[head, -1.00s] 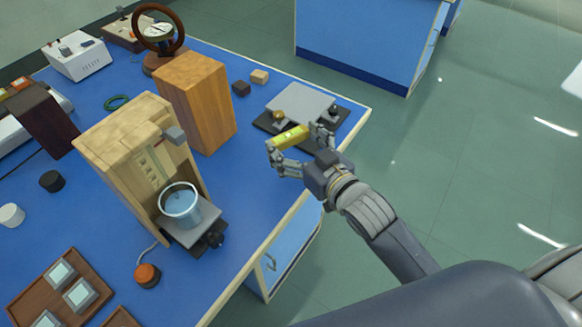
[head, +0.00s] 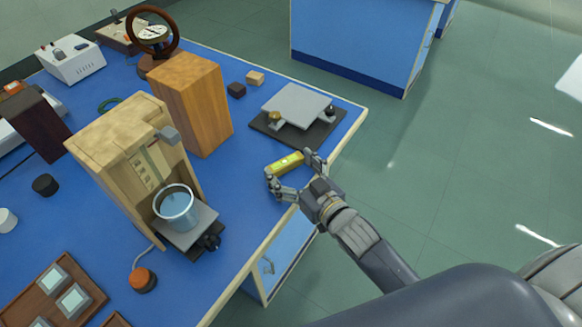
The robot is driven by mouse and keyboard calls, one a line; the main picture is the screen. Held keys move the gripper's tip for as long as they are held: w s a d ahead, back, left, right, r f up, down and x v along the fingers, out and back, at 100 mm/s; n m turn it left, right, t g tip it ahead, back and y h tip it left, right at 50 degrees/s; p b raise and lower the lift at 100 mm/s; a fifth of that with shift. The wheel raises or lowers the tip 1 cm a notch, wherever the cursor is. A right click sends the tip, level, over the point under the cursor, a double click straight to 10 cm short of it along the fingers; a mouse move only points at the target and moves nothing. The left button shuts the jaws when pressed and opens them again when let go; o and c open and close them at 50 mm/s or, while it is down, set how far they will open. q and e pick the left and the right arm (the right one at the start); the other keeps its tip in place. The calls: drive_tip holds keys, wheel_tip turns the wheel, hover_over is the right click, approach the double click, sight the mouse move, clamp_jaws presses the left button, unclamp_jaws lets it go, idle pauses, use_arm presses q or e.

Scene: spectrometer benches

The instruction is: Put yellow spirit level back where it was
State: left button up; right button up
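The yellow spirit level (head: 286,163) is a small bright bar. It sits lengthwise between the fingertips of my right gripper (head: 292,167), one finger at each end, so the gripper looks shut on it. It is over the blue bench top near the right edge, in front of the grey plate on a dark base (head: 297,105). I cannot tell whether its underside touches the bench. My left gripper is not in view.
A tall wooden block (head: 193,105) and a wooden stand (head: 125,150) with a glass beaker (head: 177,208) are to the left. Small blocks (head: 255,78) lie behind. An orange-topped button (head: 142,279) is at the front. Bare blue bench surrounds the level.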

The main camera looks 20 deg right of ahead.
drive_tip(key=o, duration=0.4)
drive_tip(key=shift+c, duration=0.2)
drive_tip(key=shift+r, duration=0.1)
drive_tip(key=v, duration=1.2)
drive_tip(key=shift+b, duration=0.3)
